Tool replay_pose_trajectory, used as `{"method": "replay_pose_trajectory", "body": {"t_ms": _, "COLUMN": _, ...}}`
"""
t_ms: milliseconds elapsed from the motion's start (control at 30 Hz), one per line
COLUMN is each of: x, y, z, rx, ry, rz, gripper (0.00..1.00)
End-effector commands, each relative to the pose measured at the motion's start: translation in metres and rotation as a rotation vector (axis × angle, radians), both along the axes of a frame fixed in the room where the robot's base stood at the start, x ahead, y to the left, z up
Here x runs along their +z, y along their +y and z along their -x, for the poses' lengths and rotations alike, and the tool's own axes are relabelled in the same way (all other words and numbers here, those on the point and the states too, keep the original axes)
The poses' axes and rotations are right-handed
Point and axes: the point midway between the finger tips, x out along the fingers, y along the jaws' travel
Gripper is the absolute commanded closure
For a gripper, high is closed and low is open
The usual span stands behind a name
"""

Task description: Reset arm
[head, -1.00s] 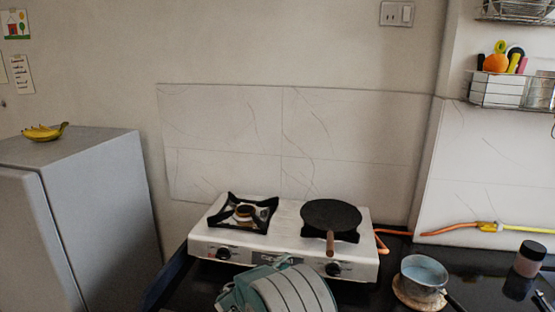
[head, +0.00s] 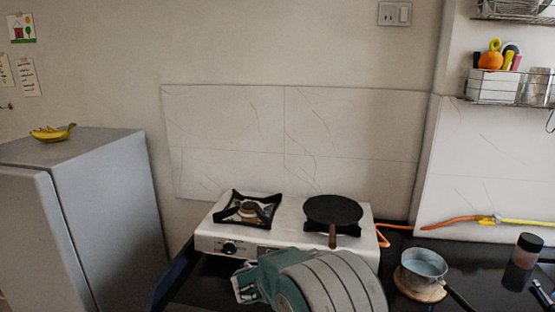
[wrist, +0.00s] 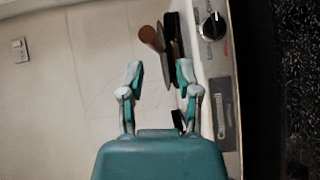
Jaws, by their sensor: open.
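My gripper (wrist: 158,72) shows in the wrist view with its two teal and white fingers spread apart and nothing between them. In the head view my gripper (head: 244,285) is at the bottom middle, in front of the white two-burner stove (head: 215,243). My arm hides the front right part of the stove. In the wrist view the wooden handle (wrist: 150,37) of the dark pan lies beyond the fingertips, and a stove knob (wrist: 214,26) is to the right.
A dark flat pan (head: 333,211) sits on the right burner; the left burner (head: 247,209) is bare. A small pot (head: 424,264) stands on a round wooden mat (head: 420,291) at right. A jar (head: 528,251) is farther right. A grey fridge (head: 90,200) with bananas (head: 52,133) stands left.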

Motion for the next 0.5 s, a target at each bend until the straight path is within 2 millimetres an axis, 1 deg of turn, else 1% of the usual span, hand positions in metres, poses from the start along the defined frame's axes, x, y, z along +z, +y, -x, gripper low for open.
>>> {"method": "replay_pose_trajectory", "body": {"t_ms": 33, "x": 0.008, "y": -0.008, "z": 0.007, "rx": -0.025, "ry": 0.01, "rz": -0.023, "gripper": 0.57}}
{"method": "replay_pose_trajectory", "body": {"t_ms": 167, "x": 0.027, "y": -0.035, "z": 0.034, "rx": -0.107, "ry": 0.057, "rz": -0.11, "gripper": 0.57}}
{"method": "replay_pose_trajectory", "body": {"t_ms": 300, "x": 0.046, "y": -0.071, "z": 0.075, "rx": -0.201, "ry": 0.119, "rz": -0.249, "gripper": 0.57}}
{"method": "replay_pose_trajectory", "body": {"t_ms": 367, "x": 0.053, "y": -0.084, "z": 0.095, "rx": -0.235, "ry": 0.142, "rz": -0.314, "gripper": 0.57}}
{"method": "replay_pose_trajectory", "body": {"t_ms": 400, "x": 0.056, "y": -0.092, "z": 0.107, "rx": -0.254, "ry": 0.157, "rz": -0.358, "gripper": 0.57}}
{"method": "replay_pose_trajectory", "body": {"t_ms": 467, "x": 0.061, "y": -0.101, "z": 0.127, "rx": -0.281, "ry": 0.176, "rz": -0.426, "gripper": 0.57}}
{"method": "replay_pose_trajectory", "body": {"t_ms": 500, "x": 0.064, "y": -0.105, "z": 0.14, "rx": -0.295, "ry": 0.188, "rz": -0.47, "gripper": 0.57}}
